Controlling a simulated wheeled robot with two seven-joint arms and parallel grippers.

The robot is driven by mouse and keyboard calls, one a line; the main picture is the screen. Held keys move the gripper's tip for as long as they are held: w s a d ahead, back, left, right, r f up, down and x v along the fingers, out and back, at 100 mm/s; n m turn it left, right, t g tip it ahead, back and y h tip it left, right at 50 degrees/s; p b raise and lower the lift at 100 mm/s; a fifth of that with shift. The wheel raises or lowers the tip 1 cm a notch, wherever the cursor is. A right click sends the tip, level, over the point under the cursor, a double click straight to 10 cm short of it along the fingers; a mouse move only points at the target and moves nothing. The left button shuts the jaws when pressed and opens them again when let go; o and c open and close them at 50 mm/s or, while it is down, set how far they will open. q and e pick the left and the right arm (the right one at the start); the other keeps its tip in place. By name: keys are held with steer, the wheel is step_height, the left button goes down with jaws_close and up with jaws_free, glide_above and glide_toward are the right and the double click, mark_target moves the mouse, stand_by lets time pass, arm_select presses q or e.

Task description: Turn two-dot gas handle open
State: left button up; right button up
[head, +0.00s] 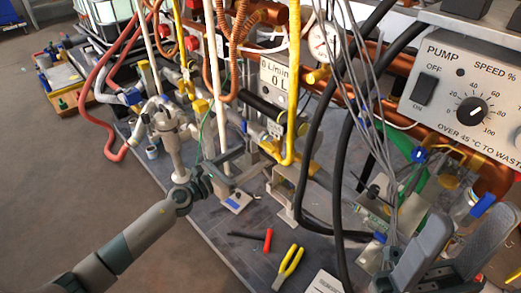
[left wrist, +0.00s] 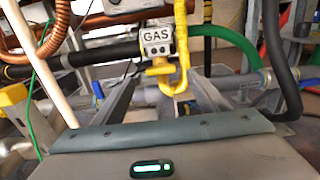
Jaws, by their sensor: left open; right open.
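A white GAS tag (left wrist: 157,41) hangs on the yellow gas pipe (left wrist: 181,30) in the left wrist view. Yellow fittings (left wrist: 166,76) curve below the tag; I cannot make out dots on them, nor tell which part is the handle. In the head view the yellow pipe (head: 294,95) comes down and bends near my left gripper (head: 254,160). The left gripper is open, its two fingers pointing toward the pipe's lower end, with the yellow fittings ahead between them and no visible grip. My right gripper (head: 448,255) is open and empty at the lower right.
A pump box (head: 470,90) with a switch and dial stands at the upper right. A flow meter (head: 277,80), copper pipes and black hoses (head: 318,120) crowd the rack. Pliers (head: 288,262) and a red-handled tool (head: 267,240) lie on the grey board. Open floor lies left.

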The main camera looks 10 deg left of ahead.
mark_target(265, 147)
arm_select(q)
steer(key=shift+x, duration=3.05)
steer(key=shift+c, duration=0.3)
steer(key=c, duration=1)
